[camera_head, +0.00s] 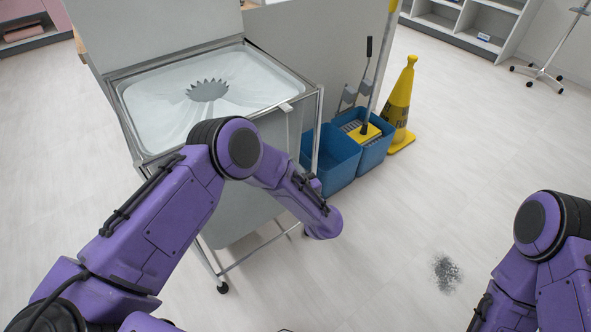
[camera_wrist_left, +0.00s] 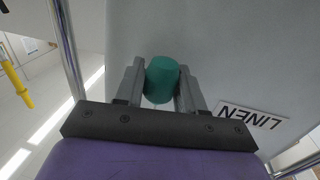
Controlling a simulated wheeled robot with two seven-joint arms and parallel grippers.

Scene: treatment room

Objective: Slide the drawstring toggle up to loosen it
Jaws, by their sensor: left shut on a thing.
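In the left wrist view, a green rounded toggle (camera_wrist_left: 162,79) sits between the two grey fingers of my left gripper (camera_wrist_left: 160,88), which is shut on it. Behind it is the grey face of the linen hamper (camera_wrist_left: 225,50), with a white LINEN label (camera_wrist_left: 249,118) at the right. In the head view the hamper (camera_head: 140,118) stands at the centre left, a pale bag with a gathered opening (camera_head: 208,90) in its top frame. My left forearm hides the left gripper and toggle there. My right gripper is out of view; only part of the right arm shows at the right edge.
A blue two-part mop bucket (camera_head: 331,160) with a mop stands right of the hamper. A yellow floor sign (camera_head: 401,100) is behind it. A dark speckled patch (camera_head: 446,272) lies on the floor. The floor at the right is mostly clear.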

